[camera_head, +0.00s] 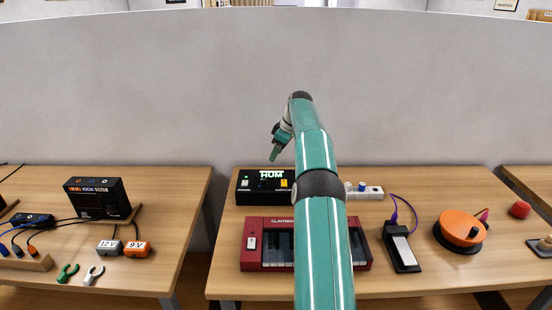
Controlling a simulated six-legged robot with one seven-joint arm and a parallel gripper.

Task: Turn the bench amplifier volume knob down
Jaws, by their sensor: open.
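A black box with a lit "HUM" display (264,195) stands at the back left of the middle bench; it looks like the bench amplifier. A small light control (245,183) and a yellow one (284,183) show on its face. I cannot tell a volume knob on it; its right side is hidden behind my green arm. My gripper (276,149) is open and empty in front of the wall, above the box in the picture and apart from it, fingers pointing down.
A red keyboard (249,258) lies in front of the box, partly behind my arm. A black pedal (402,252), an orange disc (460,227) and a red ball (520,209) lie to the right. A power strip (373,192) is behind. A gap separates the left bench (175,215).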

